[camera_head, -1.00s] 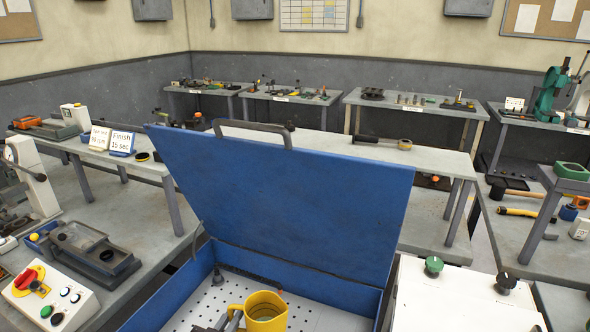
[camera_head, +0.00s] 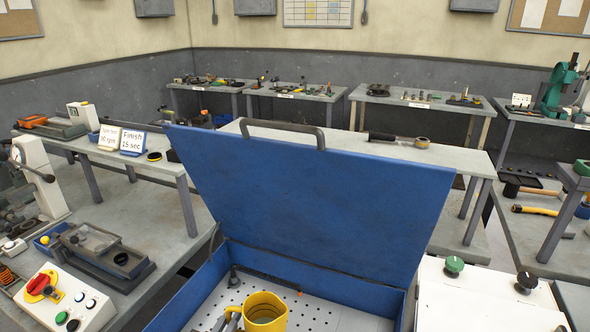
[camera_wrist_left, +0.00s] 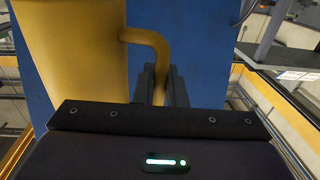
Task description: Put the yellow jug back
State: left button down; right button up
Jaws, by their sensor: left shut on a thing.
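The yellow jug (camera_head: 265,308) is upright at the bottom of the head view, in front of the perforated floor of a blue box (camera_head: 185,300) with a raised lid (camera_head: 310,205). I cannot tell whether it touches that floor. My left gripper (camera_head: 232,319) is at the jug's left side, partly cut off by the frame edge. In the left wrist view its fingers (camera_wrist_left: 158,86) are shut on the jug's handle (camera_wrist_left: 150,38), with the jug body to the left. The jug's base is hidden. My right gripper is not in view.
A white cabinet (camera_head: 480,300) with green and black knobs stands right of the box. A control panel (camera_head: 65,298) with a red switch is at lower left. Behind the lid is a grey table (camera_head: 450,155). Signs (camera_head: 132,142) stand on the left bench.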

pick_arm(q)
jog(key=s+a+r+n+y, duration=0.2)
jog(key=s+r+y, duration=0.15)
jog(key=s, duration=0.35)
jog(key=s+a+r+n+y, duration=0.2)
jog(key=s+r, duration=0.3)
jog(key=s, duration=0.3)
notch_tip(320, 180, down, 7)
jog(key=b, duration=0.7)
jog(key=shift+w+a+t, duration=0.25)
jog(key=shift+a+t, duration=0.05)
jog(key=shift+a, duration=0.05)
jog(key=shift+f, duration=0.1)
